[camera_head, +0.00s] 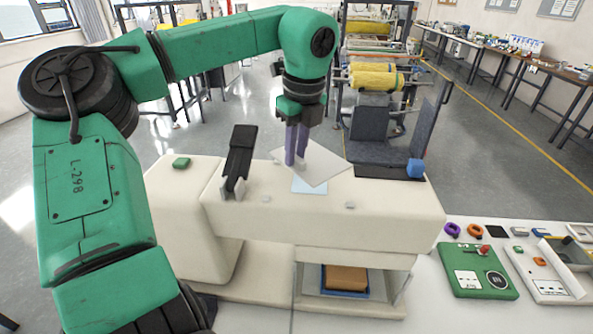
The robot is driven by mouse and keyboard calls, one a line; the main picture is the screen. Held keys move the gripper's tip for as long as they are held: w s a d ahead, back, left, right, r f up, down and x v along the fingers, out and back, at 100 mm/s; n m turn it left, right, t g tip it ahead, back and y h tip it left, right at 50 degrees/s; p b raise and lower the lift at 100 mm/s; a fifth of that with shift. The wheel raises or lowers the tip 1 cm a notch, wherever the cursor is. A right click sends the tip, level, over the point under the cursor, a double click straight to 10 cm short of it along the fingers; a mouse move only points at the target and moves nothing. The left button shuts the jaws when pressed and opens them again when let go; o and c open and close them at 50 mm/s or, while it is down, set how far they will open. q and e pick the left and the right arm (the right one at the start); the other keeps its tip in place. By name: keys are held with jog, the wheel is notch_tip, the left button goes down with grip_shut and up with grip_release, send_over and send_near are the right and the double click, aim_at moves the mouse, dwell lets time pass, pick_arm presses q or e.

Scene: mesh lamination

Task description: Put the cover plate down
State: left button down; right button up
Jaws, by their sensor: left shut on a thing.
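The cover plate (326,165), a thin pale grey square sheet, is over the top of the cream machine (400,200), turned at an angle to its edges. My left gripper (296,163) points down with its purple fingers shut on the plate near its left part. A light blue sheet (309,187) shows under the plate's front corner. I cannot tell whether the plate touches the surface below it. My right gripper is not in view.
A black upright piece (239,160) stands left of the plate. A brown block (346,278) sits in the opening below. A green control box (478,271) is at right.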

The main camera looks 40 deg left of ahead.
aim_at(297, 190)
pick_arm(q)
jog(key=f, duration=0.2)
jog(key=f+p, duration=0.1)
jog(key=f, duration=0.2)
jog(key=shift+w+f+p, duration=0.35)
jog(key=shift+f+p, duration=0.05)
jog(key=shift+s+f, duration=0.15)
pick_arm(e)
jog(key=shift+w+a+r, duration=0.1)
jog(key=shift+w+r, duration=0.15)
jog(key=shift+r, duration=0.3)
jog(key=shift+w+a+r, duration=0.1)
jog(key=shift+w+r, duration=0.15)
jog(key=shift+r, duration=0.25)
pick_arm(q)
jog(key=shift+f+b, duration=0.2)
jog(key=shift+b, duration=0.1)
jog(key=c, duration=0.8)
grip_release()
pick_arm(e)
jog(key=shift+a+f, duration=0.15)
pick_arm(q)
jog(key=shift+r, duration=0.2)
